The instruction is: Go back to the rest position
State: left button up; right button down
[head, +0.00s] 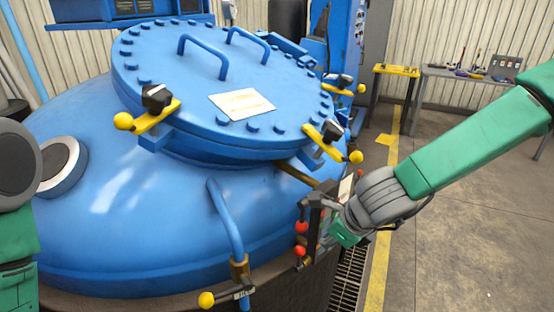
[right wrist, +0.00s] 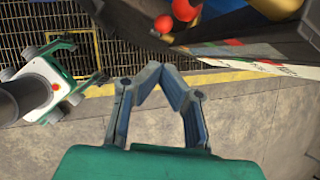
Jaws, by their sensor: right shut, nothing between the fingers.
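My right gripper (head: 338,225) is at the right side of the blue furnace in the head view, close to a dark control box with red knobs (head: 302,228). Its fingers are partly hard to make out there. In the right wrist view the same gripper (right wrist: 156,70) shows its two fingers angled in to meet at the tips, with nothing between them. Red knobs (right wrist: 172,16) show beyond the fingertips. Part of my left arm shows at the left edge of the head view, but its gripper is out of sight.
The domed blue furnace (head: 120,220) with its bolted lid (head: 180,75) fills the left and middle. Yellow-knobbed clamps (head: 325,138) stick out around the lid. A floor grating (head: 348,275) lies beside it. Tool tables (head: 460,75) stand at the back right. The right floor is clear.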

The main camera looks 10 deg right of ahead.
jog(key=s+d+f+n+g+h+b, duration=0.1)
jog(key=s+d+f+n+b, duration=0.15)
jog(key=s+f+n, duration=0.4)
jog(key=s+d+f+n+b, duration=0.1)
jog(key=s+f+n+b, duration=0.2)
jog(key=f, duration=0.6)
jog(key=s+d+f+n+g+h+b, duration=0.1)
jog(key=s+d+f+n+b, duration=0.2)
jog(key=f, duration=0.4)
jog(key=s+d+f+n+g+b, duration=0.1)
jog(key=s+f+n+b, duration=0.2)
jog(key=s+f+n, duration=0.2)
jog(key=s+d+f+n+g+b, duration=0.1)
jog(key=s+f+n, duration=0.4)
jog(key=s+n, duration=0.5)
jog(key=shift+s+d+f+b, duration=0.4)
jog(key=shift+d+b, duration=0.4)
jog(key=shift+b, duration=0.3)
jog(key=shift+a, duration=0.25)
